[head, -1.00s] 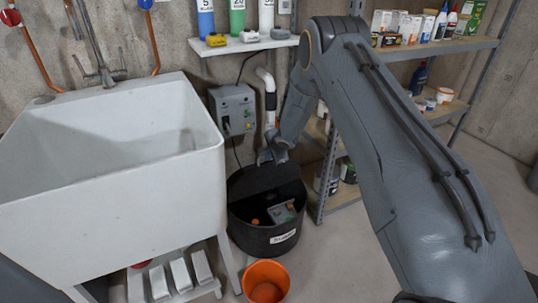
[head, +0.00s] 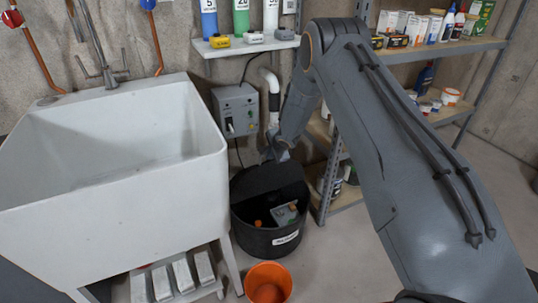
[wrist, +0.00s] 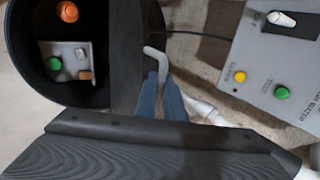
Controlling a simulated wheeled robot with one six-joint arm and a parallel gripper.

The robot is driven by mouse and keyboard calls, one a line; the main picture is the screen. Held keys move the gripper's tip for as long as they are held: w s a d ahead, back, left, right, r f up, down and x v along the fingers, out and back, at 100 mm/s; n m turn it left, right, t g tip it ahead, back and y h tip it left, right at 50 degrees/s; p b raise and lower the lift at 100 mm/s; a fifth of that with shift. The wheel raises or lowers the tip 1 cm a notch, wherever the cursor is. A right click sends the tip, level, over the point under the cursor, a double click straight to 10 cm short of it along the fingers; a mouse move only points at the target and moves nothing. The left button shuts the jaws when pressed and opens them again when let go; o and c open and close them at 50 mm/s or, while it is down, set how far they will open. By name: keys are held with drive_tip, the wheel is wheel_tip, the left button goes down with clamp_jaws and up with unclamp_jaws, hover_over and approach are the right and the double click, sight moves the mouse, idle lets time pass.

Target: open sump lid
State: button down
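The black sump basin (head: 270,238) stands on the floor with its lid (head: 268,180) tilted up at the back. The opening shows a grey box with an orange part inside. The lid appears as a dark, nearly edge-on panel in the wrist view (wrist: 126,55). A grey bent handle (wrist: 154,52) sits beside it. My gripper (head: 277,151) is at the lid's upper back edge. Its blue fingers (wrist: 161,82) are close together around the handle and appear shut on it; the exact contact is partly hidden.
A white sink (head: 115,170) stands left of the basin. An orange bucket (head: 267,283) is in front. A grey control box (head: 235,110) and a white pipe (head: 272,95) are on the wall behind. Metal shelves (head: 330,175) stand close on the right. Open floor lies at front right.

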drive_tip(key=c, duration=1.8)
unclamp_jaws()
drive_tip(key=shift+a, duration=0.15)
drive_tip(key=shift+c, duration=0.2)
drive_tip(key=v, duration=0.8)
drive_tip(key=shift+p, duration=0.35)
drive_tip(key=shift+w, duration=0.1)
